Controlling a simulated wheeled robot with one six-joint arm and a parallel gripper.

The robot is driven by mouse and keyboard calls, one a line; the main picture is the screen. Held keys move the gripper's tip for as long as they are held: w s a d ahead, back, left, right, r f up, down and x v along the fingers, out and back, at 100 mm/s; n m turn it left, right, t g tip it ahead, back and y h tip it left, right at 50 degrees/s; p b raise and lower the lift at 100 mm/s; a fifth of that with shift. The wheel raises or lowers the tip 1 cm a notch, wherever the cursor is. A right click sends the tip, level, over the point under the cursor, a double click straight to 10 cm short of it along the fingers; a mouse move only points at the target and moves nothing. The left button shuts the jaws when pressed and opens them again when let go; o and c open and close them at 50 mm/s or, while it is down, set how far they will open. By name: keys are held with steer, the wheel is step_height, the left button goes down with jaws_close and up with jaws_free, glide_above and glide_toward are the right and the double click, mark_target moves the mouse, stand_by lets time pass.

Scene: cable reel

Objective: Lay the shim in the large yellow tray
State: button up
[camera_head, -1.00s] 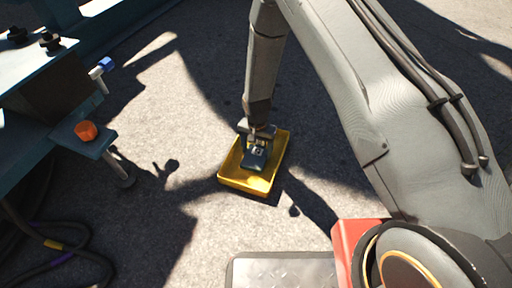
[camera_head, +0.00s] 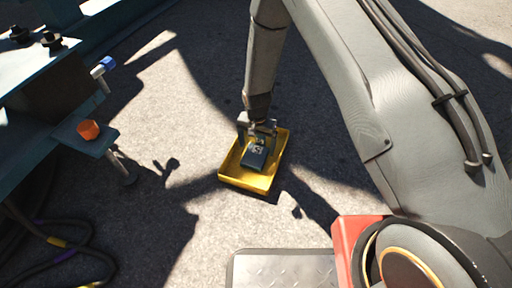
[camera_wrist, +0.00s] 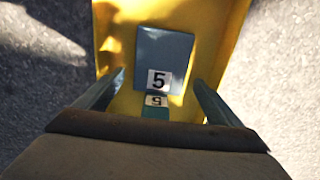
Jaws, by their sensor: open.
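The large yellow tray (camera_head: 237,178) sits on the ground in the middle of the head view; it also shows in the wrist view (camera_wrist: 222,50). The shim, a flat blue-grey plate with a white label marked 5 (camera_wrist: 165,50), lies inside the tray; it also shows in the head view (camera_head: 254,160). My gripper (camera_wrist: 158,100) is open above the tray, one finger on each side of the shim's near end, with gaps between fingers and plate. A second, smaller 5 label shows just below the first, on a greenish strip.
A blue-grey bench (camera_head: 60,50) with bolts stands at the left, with an orange knob (camera_head: 88,129) and a blue-tipped handle (camera_head: 107,63). Dark cables (camera_head: 60,243) lie at lower left. A metal tread plate (camera_head: 283,270) is at the bottom. Open ground surrounds the tray.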

step_height(320, 180, up, 10)
steer(key=p, duration=0.4)
step_height(320, 180, up, 14)
steer(key=n, duration=0.3)
glide_above(257, 151)
steer(key=s+a, duration=0.4)
steer(key=s, duration=0.1)
steer(key=s+a+r+n, duration=0.2)
steer(key=s+r, duration=0.5)
steer(key=r, duration=0.3)
steer(key=s+d+r+n, duration=0.2)
steer(key=s+r, duration=0.5)
steer(key=s, duration=0.4)
steer(key=s+d+r+n+y, duration=0.1)
steer(key=s+d+r+n, duration=0.1)
steer(key=s+r+n, duration=0.2)
steer(key=s+r, duration=0.3)
steer(key=s, duration=0.4)
steer(key=shift+d+n, duration=0.3)
steer(key=shift+r, duration=0.2)
steer(key=shift+d+r+m+y+p, duration=0.15)
steer(key=shift+r+m+y+p, duration=0.3)
steer(key=shift+r+p, duration=1.3)
steer(key=shift+r+p, duration=0.2)
steer(key=shift+p, duration=0.15)
